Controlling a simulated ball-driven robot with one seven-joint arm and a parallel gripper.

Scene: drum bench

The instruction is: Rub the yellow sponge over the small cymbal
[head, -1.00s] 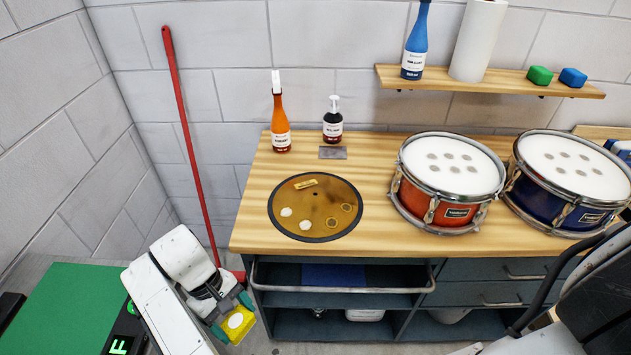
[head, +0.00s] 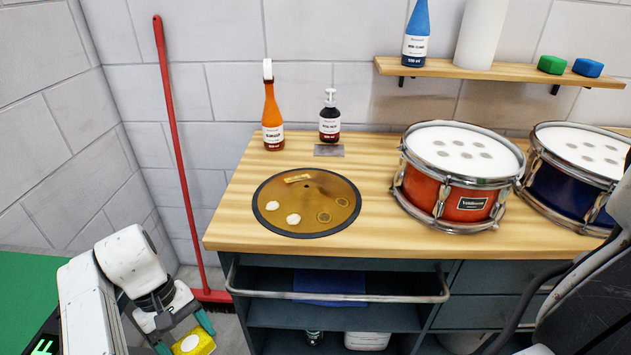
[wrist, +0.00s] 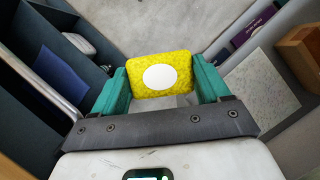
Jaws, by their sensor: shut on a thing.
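The small cymbal (head: 306,202) lies flat on the wooden bench top, brassy with a dark rim. It bears two pale patches at its lower left, two darker ring marks at its lower right and a gold label near its far edge. My gripper (head: 186,336) hangs low in front of the bench, left of its front bar and below the top. It is shut on the yellow sponge (wrist: 160,74), which sits between the green fingers in the wrist view. The sponge has a white oval spot on its face. In the head view the sponge (head: 195,343) is apart from the cymbal.
An orange bottle (head: 272,117), a dark pump bottle (head: 329,122) and a grey plate (head: 329,150) stand behind the cymbal. A red drum (head: 457,180) and a blue drum (head: 570,190) are to its right. A front bar (head: 340,296) juts from the bench. A red broom (head: 181,150) leans left.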

